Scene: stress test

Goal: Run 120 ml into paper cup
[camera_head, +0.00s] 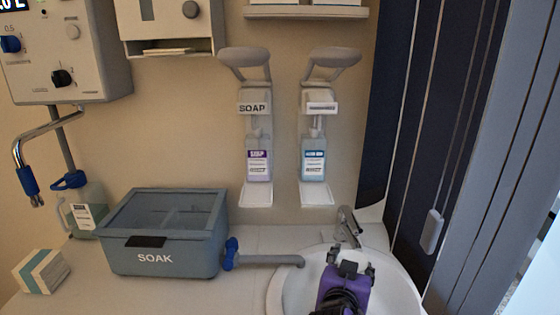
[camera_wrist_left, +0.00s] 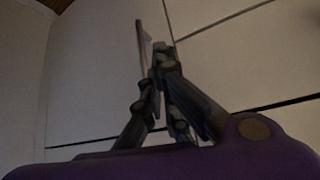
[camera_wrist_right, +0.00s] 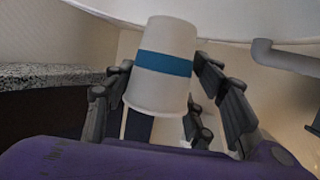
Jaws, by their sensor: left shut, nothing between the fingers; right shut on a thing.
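A white paper cup with a blue band (camera_wrist_right: 165,65) is held between the fingers of my right gripper (camera_wrist_right: 160,85) in the right wrist view. In the head view my right gripper (camera_head: 350,262) is over the sink, at the bottom, with a white part of the cup (camera_head: 351,256) showing between its fingers. My left gripper (camera_wrist_left: 160,65) is shut and empty in the left wrist view, and is outside the head view. A wall unit with knobs (camera_head: 60,50) is at the upper left. A curved metal spout with blue sleeve (camera_head: 24,150) hangs below it. The cup's inside is hidden.
A grey SOAK tub (camera_head: 123,262) has a blue-handled tap (camera_head: 231,254) and a spout reaching the sink (camera_head: 405,290). A faucet (camera_head: 346,222) is behind the gripper. A jug (camera_head: 85,205) and a box (camera_head: 40,271) stand left. Soap (camera_head: 258,160) and blue-liquid (camera_head: 313,160) dispensers hang above.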

